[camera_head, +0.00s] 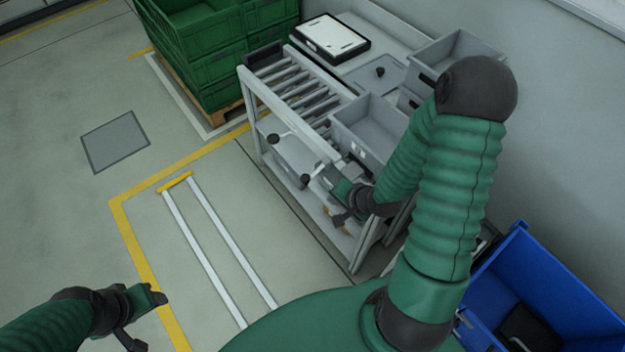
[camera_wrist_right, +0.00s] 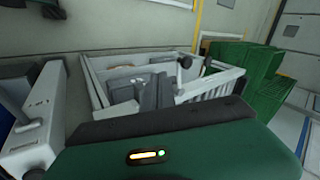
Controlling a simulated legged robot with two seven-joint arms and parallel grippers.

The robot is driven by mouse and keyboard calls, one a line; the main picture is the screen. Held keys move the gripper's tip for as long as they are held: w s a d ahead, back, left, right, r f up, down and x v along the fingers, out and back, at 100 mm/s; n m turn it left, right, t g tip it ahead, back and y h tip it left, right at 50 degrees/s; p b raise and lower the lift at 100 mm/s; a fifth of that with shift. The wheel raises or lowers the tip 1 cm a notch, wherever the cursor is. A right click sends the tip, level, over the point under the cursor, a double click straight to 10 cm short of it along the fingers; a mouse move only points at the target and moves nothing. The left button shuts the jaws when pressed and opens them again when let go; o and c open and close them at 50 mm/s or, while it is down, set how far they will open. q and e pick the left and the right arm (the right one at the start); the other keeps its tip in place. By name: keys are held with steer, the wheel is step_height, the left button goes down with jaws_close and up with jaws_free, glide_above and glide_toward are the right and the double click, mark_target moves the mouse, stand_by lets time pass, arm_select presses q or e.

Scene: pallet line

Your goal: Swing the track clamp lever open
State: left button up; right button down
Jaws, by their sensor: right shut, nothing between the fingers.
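Two levers with black ball knobs stand at the front side of the roller table: one at the upper left (camera_head: 273,139), one lower and nearer (camera_head: 305,178). I cannot tell for sure which is the track clamp lever. One black knob on a pale stem also shows in the wrist view (camera_wrist_right: 184,62).
A blue bin (camera_head: 550,275) is at the lower right.

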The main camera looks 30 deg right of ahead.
arm_select(q)
steer(key=f+b, duration=0.2)
steer(key=shift+s+f+b, duration=0.15)
steer(key=shift+s+b, duration=0.1)
steer(key=shift+b, duration=0.15)
arm_select(e)
steer(key=w+f+m+t, duration=0.1)
steer(key=w+f+m, duration=0.2)
steer(key=w+f, duration=0.4)
steer(key=w, duration=0.4)
steer(key=shift+f+t, duration=0.15)
steer(key=shift+t, duration=0.15)
